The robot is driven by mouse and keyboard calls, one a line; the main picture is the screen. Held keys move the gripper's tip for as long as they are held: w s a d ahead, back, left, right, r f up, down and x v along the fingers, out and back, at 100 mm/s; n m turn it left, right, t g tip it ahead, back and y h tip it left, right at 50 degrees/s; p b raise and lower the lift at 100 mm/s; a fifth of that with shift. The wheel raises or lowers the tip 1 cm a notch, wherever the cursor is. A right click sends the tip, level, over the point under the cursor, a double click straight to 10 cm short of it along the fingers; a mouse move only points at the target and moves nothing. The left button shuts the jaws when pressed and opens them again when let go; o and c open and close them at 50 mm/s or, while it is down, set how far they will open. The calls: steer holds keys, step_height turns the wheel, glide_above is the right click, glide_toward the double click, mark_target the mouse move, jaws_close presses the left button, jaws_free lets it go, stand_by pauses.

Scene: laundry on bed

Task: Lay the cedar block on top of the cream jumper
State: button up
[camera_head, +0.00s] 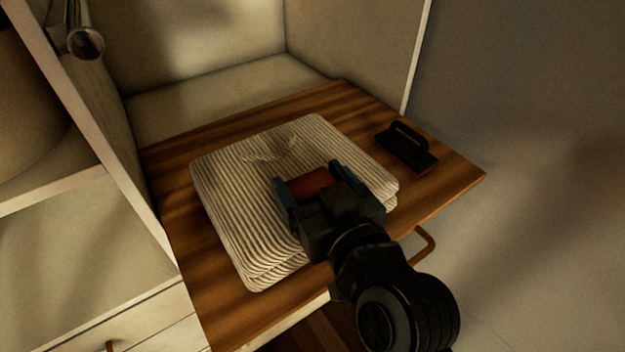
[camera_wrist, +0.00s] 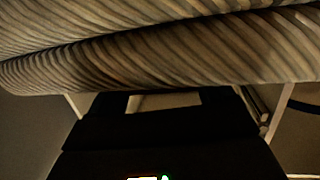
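The cream jumper (camera_head: 240,190) is folded flat, ribbed in stripes, and lies on a wooden board. Its ribbed folds (camera_wrist: 160,50) fill the top of the wrist view. The reddish-brown cedar block (camera_head: 310,184) is over the right-middle part of the jumper, between the two fingers of my gripper (camera_head: 311,183). It spans the gap, and the fingers appear shut on it. Whether the block's underside touches the jumper is hidden. The block cannot be made out in the wrist view, where a dark body covers the lower middle.
A black brush with a raised handle (camera_head: 407,147) lies on the wooden board (camera_head: 455,178) to the right of the jumper. Cabinet walls stand behind and to the left. A curved handle (camera_head: 427,242) sticks out at the board's front. A strip of board left of the jumper is clear.

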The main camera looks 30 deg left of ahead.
steer(key=o, duration=0.3)
steer(key=shift+o, duration=0.2)
steer(key=shift+r, duration=0.2)
steer(key=shift+s+d+f, duration=0.1)
steer(key=shift+s+d, duration=0.05)
steer(key=shift+d, duration=0.15)
steer(key=b+v, duration=0.1)
steer(key=v, duration=1)
steer(key=shift+b, duration=0.35)
steer(key=shift+s+d, duration=0.1)
steer(key=shift+d, duration=0.1)
